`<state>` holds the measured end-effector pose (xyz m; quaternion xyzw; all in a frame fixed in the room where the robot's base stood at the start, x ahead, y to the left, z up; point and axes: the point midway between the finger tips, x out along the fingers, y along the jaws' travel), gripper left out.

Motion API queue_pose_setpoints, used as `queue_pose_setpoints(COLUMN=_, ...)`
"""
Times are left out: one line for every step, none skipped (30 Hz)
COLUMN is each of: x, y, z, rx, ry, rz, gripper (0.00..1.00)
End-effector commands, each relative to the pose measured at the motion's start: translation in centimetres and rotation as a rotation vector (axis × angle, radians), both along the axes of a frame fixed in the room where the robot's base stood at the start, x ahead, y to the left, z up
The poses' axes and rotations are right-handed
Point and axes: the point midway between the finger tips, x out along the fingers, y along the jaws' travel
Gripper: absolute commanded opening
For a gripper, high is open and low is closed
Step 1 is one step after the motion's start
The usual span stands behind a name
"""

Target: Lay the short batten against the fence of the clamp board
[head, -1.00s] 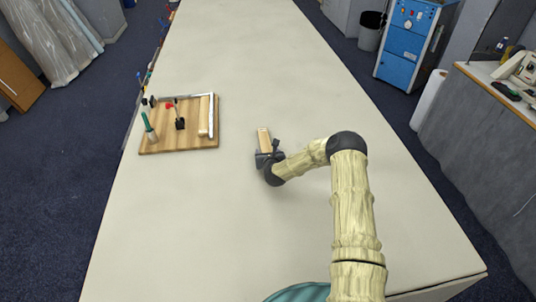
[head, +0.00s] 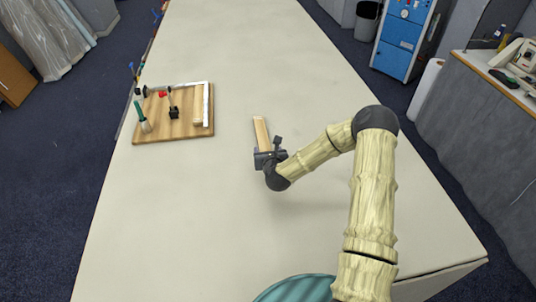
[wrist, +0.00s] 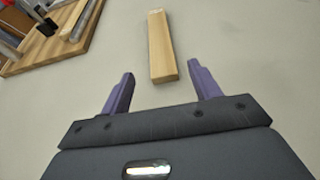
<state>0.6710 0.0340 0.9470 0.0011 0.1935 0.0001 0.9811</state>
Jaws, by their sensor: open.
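The short batten (head: 261,131), a pale wooden bar, lies flat on the cloth table, to the right of the clamp board. In the wrist view the batten (wrist: 161,48) points away from me, its near end between or just beyond the fingertips. My gripper (wrist: 160,69) is open, one purple finger on each side, with no finger touching the batten; it also shows in the head view (head: 268,156). The clamp board (head: 165,134) is at the left, with a pale fence (head: 210,100) along its back and right sides.
Another wooden strip (head: 198,108) lies on the board beside the fence's right side. A green-handled tool (head: 140,115) and a black clamp (head: 173,112) stand on the board. The cloth (head: 225,60) is bare between board and batten and beyond them.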

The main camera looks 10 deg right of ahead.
Motion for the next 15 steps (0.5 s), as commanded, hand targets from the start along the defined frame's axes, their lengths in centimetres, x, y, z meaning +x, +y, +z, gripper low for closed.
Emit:
queue_pose_setpoints(x=-0.47, y=-0.04, z=0.05, rx=0.001, ry=0.001, rz=0.000, gripper=0.62)
queue_pose_setpoints(x=-0.67, y=-0.03, z=0.17, rx=0.001, ry=0.001, rz=0.000, gripper=0.62)
queue_pose_setpoints(x=-0.84, y=-0.03, z=0.30, rx=0.001, ry=0.000, rz=0.000, gripper=0.62)
queue_pose_setpoints(x=-0.95, y=-0.03, z=0.37, rx=0.000, ry=0.000, rz=0.000, gripper=0.62)
queue_pose_setpoints(x=-1.04, y=-0.02, z=0.43, rx=0.000, ry=0.000, rz=0.000, gripper=0.62)
queue_pose_setpoints(x=-1.10, y=-0.01, z=0.46, rx=0.000, ry=0.000, rz=0.000, gripper=0.62)
queue_pose_setpoints(x=-1.11, y=-0.01, z=0.48, rx=0.000, ry=0.000, rz=0.000, gripper=0.62)
queue_pose_setpoints(x=-1.11, y=-0.01, z=0.49, rx=0.000, ry=0.000, rz=-0.001, gripper=0.62)
queue_pose_setpoints(x=-1.10, y=-0.01, z=0.48, rx=0.000, ry=0.000, rz=-0.001, gripper=0.62)
queue_pose_setpoints(x=-1.10, y=-0.01, z=0.48, rx=0.000, ry=0.000, rz=-0.001, gripper=0.62)
queue_pose_setpoints(x=-1.09, y=-0.01, z=0.48, rx=0.000, ry=0.000, rz=-0.001, gripper=0.62)
queue_pose_setpoints(x=-1.09, y=-0.01, z=0.48, rx=0.000, ry=0.000, rz=0.000, gripper=0.62)
queue_pose_setpoints(x=-1.08, y=-0.01, z=0.48, rx=0.000, ry=0.000, rz=0.000, gripper=0.62)
queue_pose_setpoints(x=-1.08, y=-0.01, z=0.48, rx=0.000, ry=0.000, rz=0.000, gripper=0.62)
queue_pose_setpoints(x=-1.07, y=-0.01, z=0.46, rx=0.000, ry=0.000, rz=0.000, gripper=0.62)
